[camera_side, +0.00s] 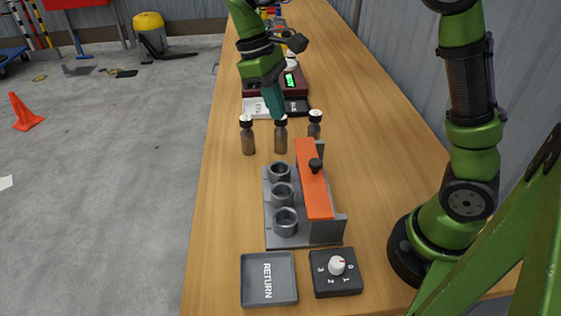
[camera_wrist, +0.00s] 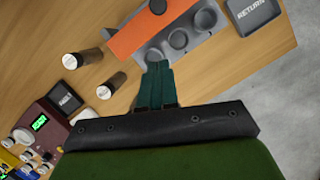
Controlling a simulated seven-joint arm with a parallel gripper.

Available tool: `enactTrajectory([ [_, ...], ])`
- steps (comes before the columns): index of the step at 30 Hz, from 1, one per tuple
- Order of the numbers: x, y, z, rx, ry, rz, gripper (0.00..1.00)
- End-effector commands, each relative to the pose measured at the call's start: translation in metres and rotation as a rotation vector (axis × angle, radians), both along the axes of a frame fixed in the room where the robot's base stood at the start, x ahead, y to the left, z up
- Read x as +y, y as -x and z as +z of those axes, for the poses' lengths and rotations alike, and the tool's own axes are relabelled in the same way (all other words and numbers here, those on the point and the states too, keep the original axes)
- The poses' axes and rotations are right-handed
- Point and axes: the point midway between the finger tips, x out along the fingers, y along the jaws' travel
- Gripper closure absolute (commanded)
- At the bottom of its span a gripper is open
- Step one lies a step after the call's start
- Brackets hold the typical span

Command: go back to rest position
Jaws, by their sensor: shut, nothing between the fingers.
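My gripper (camera_side: 279,116) points down with its teal fingers together and nothing between them. In the side view its tips overlap the cap of the middle vial (camera_side: 281,140); I cannot tell whether they touch. A left vial (camera_side: 248,138) and a right vial (camera_side: 314,127) stand upright on either side, dark with pale-topped caps. In the wrist view my gripper (camera_wrist: 158,68) is shut in front of the grey rack. Two vials, a farther one (camera_wrist: 84,58) and a nearer one (camera_wrist: 109,86), show to its left there; a third is not visible.
The grey rack (camera_side: 272,238) has three round, empty-looking holders and an orange bar (camera_side: 314,190) with a black knob. In front are an empty RETURN tray (camera_side: 268,297) and a dial box (camera_side: 325,287). A dark red scale (camera_side: 302,78) with a green display stands behind the vials.

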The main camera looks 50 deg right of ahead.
Motion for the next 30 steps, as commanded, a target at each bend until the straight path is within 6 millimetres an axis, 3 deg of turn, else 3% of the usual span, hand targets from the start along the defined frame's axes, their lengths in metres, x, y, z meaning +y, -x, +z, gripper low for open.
enactTrajectory([
  [6,0.001,-0.007,0.012,-0.017,0.010,-0.018,1.00],
  [11,0.000,-0.006,-0.005,-0.073,0.011,-0.070,1.00],
  [17,-0.005,0.023,-0.002,-0.267,-0.059,-0.223,1.00],
  [30,-0.019,0.108,0.015,-0.736,-0.321,-0.640,1.00],
])
